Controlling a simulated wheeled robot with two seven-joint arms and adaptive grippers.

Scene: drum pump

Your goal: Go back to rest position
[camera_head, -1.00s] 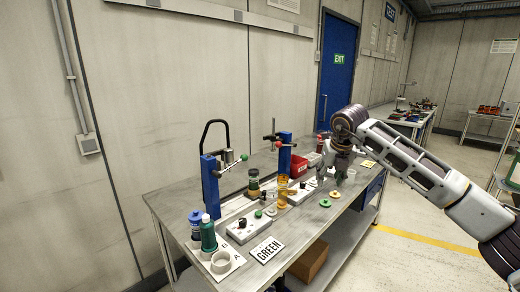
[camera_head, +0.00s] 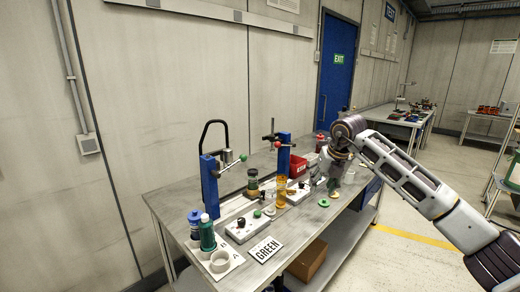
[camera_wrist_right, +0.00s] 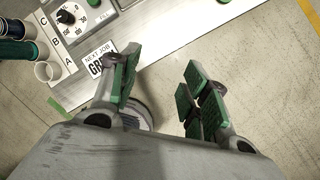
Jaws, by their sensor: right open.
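My right gripper (camera_head: 334,183) hangs over the far right part of the workbench (camera_head: 205,283) in the head view. Its grey arm reaches in from the right. In the right wrist view the right gripper (camera_wrist_right: 162,82) has its green-padded fingers spread, with a clear gap and nothing held. A round pale object shows partly behind the left finger in that view; I cannot tell what it is. My left gripper is in neither view.
On the bench stand blue presses (camera_head: 210,186), an orange cylinder (camera_head: 280,190), a green bottle (camera_head: 207,235), a white cup (camera_head: 220,262), a red bin (camera_head: 298,166) and a GREEN sign (camera_head: 266,249). Open floor (camera_head: 400,270) lies right of the bench.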

